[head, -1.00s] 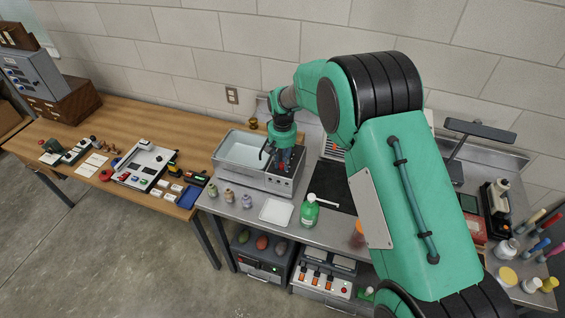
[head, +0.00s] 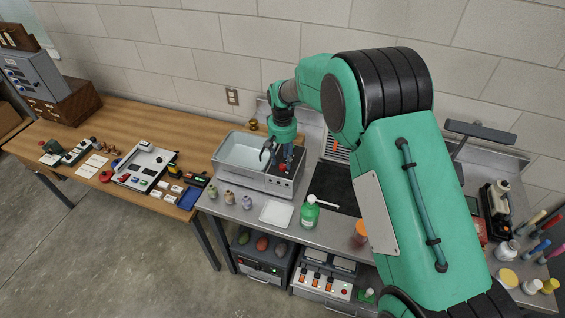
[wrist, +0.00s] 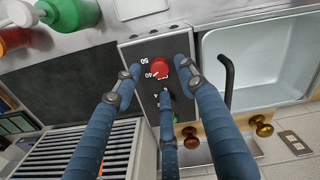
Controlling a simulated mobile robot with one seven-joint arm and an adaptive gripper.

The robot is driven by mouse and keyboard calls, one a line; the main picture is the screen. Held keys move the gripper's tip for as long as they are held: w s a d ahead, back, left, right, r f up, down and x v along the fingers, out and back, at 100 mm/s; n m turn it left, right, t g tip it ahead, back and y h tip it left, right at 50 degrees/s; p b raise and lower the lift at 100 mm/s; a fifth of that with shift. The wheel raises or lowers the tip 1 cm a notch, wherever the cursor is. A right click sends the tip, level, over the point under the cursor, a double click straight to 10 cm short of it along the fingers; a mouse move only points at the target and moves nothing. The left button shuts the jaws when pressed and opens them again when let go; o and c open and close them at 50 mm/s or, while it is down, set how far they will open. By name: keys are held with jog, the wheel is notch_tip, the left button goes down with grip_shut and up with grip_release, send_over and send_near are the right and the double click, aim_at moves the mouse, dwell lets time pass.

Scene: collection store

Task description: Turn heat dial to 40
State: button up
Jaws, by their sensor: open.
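The red heat dial (wrist: 160,67) is on the dark control panel (wrist: 147,50) of a metal water bath (head: 236,179). Printed numbers beside it in the wrist view include 50 and 40. A finger and the viewing angle make the dial's exact setting hard to tell. My gripper (wrist: 159,75) is open, with two blue fingers on either side of the dial and a third below it in the wrist view. Whether the fingertips touch the dial is unclear. In the head view my gripper (head: 280,159) is over the panel end of the bath.
The basin (wrist: 262,62) and a dark curved spout (wrist: 228,78) lie just right of the fingers in the wrist view. A green bottle (head: 309,214), a white tray (head: 276,213) and small vases stand on the steel bench. A wooden table (head: 150,113) is at left.

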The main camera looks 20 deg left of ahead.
aim_at(284, 166)
notch_tip(284, 166, up, 9)
dwell(0.4)
jog(key=shift+r, duration=0.15)
dwell(0.4)
jog(key=s+d+r+m+t+b, duration=0.1)
jog(key=s+d+r+b, duration=0.1)
jog(key=s+d+r, duration=0.5)
jog(key=d+r+m+t+b, duration=0.15)
jog(key=d+r, duration=0.25)
jog(key=d, duration=0.8)
jog(key=s+d+r+b, duration=0.35)
jog(key=d+r, duration=0.25)
jog(key=d, duration=0.3)
jog(key=s+d+f+m+t+b, duration=0.1)
jog(key=s+d+f+b, duration=0.1)
jog(key=s+d, duration=0.7)
jog(key=s+d+f+m+t+b, duration=0.2)
jog(key=s+d, duration=0.7)
jog(key=s, duration=0.9)
jog(key=shift+d+f+b, duration=0.25)
jog(key=shift+f+b, duration=0.45)
jog(key=shift+f, duration=0.05)
jog(key=shift+m, duration=0.25)
